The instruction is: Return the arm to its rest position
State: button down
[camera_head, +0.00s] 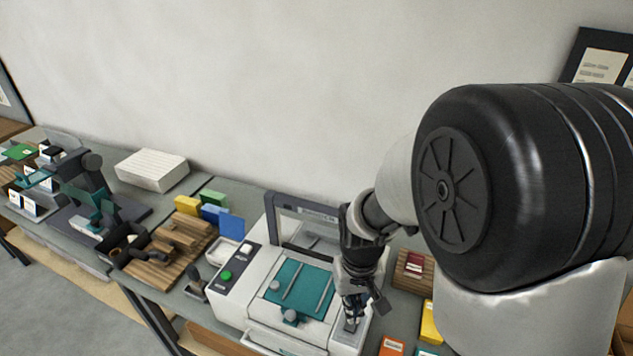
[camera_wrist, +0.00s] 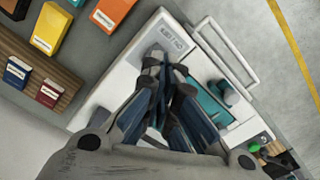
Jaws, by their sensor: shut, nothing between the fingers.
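My gripper (camera_head: 352,316) is shut and empty, pointing down over the right side of the white machine (camera_head: 258,305). In the wrist view my gripper (camera_wrist: 163,78) has its fingers together above the machine's white top (camera_wrist: 120,80). I cannot tell whether the fingertips touch the machine. My arm is folded across the right of the head view and hides part of the bench and wall there. The machine has a teal bed (camera_head: 300,289), a grey frame at its back and a green button (camera_head: 227,275).
Left of the machine are a wooden rack (camera_head: 178,247), a blue panel (camera_head: 232,226) and a white box (camera_head: 152,169). To its right are an orange box (camera_head: 391,346), a yellow box (camera_head: 430,323) and a small wooden stand (camera_head: 414,284). A wall stands behind.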

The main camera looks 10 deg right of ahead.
jog(key=s+r+t+b, duration=0.4)
jog(key=s+r+b, duration=0.3)
jog(key=s+r, duration=0.4)
jog(key=shift+s+d+t, duration=0.3)
jog(key=shift+s+d, duration=0.1)
jog(key=shift+s, duration=1.15)
